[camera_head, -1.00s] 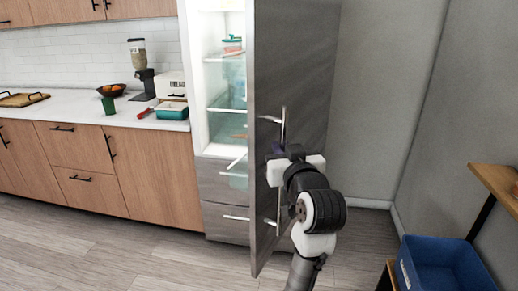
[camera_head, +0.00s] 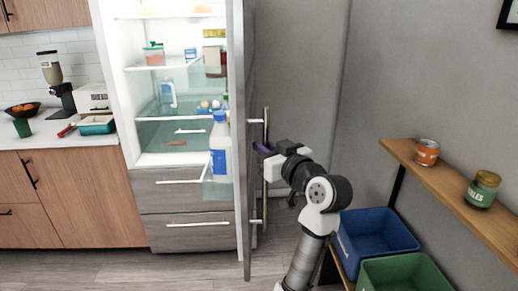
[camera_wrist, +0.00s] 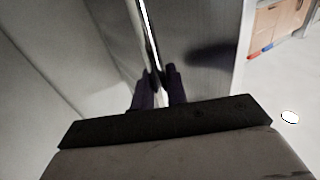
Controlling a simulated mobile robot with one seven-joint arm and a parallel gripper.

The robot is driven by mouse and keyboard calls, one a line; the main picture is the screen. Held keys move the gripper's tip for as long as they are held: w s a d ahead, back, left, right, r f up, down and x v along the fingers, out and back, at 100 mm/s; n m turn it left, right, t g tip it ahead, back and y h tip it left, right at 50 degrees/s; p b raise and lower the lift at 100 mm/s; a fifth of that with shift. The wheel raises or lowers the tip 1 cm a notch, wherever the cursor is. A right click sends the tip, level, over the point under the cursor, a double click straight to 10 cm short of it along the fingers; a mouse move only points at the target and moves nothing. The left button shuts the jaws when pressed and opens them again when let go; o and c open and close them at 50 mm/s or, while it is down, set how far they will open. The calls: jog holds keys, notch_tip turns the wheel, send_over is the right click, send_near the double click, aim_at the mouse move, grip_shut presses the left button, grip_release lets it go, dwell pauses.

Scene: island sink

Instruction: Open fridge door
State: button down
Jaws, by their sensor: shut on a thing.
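The fridge door (camera_head: 235,130) stands wide open and shows almost edge-on in the head view, with the lit inside of the fridge (camera_head: 165,75) in plain sight to its left. The long silver door handle (camera_head: 265,200) is upright on the door's outer face. My gripper (camera_head: 264,150) is at the upper part of this handle, to the right of the door. In the wrist view the two dark fingers (camera_wrist: 159,92) are closed around the bright handle bar (camera_wrist: 150,35).
A blue bin (camera_head: 372,232) and a green bin (camera_head: 405,272) stand at lower right, beside a wooden shelf (camera_head: 455,190) with two cans. A wooden counter (camera_head: 70,190) is at left. Grey floor is clear before the fridge drawers (camera_head: 190,215).

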jog(key=c, duration=1.5)
grip_release()
jog(key=b+v, duration=0.4)
jog(key=v, duration=1)
jog(key=shift+s+a+f, duration=0.1)
